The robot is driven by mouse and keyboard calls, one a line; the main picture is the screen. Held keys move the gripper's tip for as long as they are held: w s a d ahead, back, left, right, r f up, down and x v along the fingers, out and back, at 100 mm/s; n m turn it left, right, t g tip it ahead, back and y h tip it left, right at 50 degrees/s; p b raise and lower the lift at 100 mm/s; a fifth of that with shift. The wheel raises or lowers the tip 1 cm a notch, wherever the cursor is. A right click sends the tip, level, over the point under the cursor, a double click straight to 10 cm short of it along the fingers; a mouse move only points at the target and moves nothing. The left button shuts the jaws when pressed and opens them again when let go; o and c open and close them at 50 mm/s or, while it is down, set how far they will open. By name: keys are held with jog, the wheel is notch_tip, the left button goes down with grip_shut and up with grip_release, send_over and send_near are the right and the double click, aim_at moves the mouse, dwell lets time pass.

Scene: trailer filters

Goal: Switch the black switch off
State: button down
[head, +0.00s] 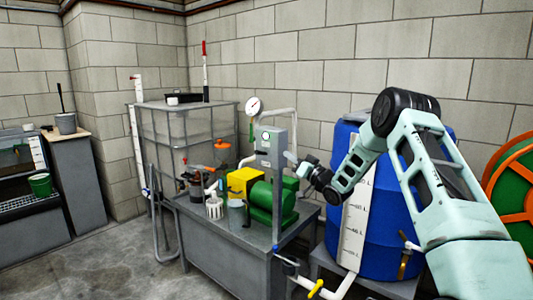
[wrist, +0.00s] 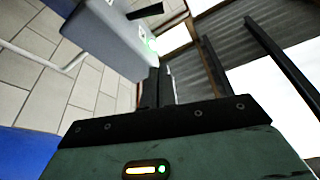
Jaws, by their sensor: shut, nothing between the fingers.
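A grey control box (head: 270,148) stands upright on a post above the grey metal table in the head view. It has a lit green light on its front. In the wrist view the box (wrist: 112,38) is at the upper left, tilted, with a green glow near its edge. A black bar (wrist: 146,11) sticks out from its face and looks like the black switch; its position is unclear. My gripper (wrist: 158,88) is shut and empty, close to the box. In the head view my gripper (head: 291,158) is just right of the box's front; I cannot tell whether it touches.
A green and yellow pump (head: 262,195) sits on the grey table (head: 240,262) below the box. A blue barrel (head: 385,215) stands behind my arm at the right. A pressure gauge (head: 253,105) and white pipes are behind the box. Open floor lies at the left.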

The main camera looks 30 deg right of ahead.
aim_at(267, 153)
jog(key=p+x, duration=0.1)
jog(key=x, duration=0.7)
jog(key=shift+w+a+r, duration=0.1)
jog(key=shift+w+r, duration=0.05)
jog(key=shift+w+a+f+p, duration=0.25)
jog(key=shift+w+a+f, duration=0.1)
jog(key=shift+w+f, duration=0.2)
jog(key=shift+w+a+f+p, duration=0.25)
jog(key=shift+w+a+f, duration=0.15)
jog(key=shift+f, duration=0.25)
jog(key=shift+w+a+f, duration=0.2)
jog(key=shift+f, duration=0.2)
jog(key=shift+f, duration=0.1)
jog(key=shift+f+n+b, duration=0.1)
jog(key=shift+n+b, duration=0.2)
jog(key=shift+b, duration=0.25)
jog(key=shift+a+y, duration=0.1)
jog(key=shift+y, duration=0.2)
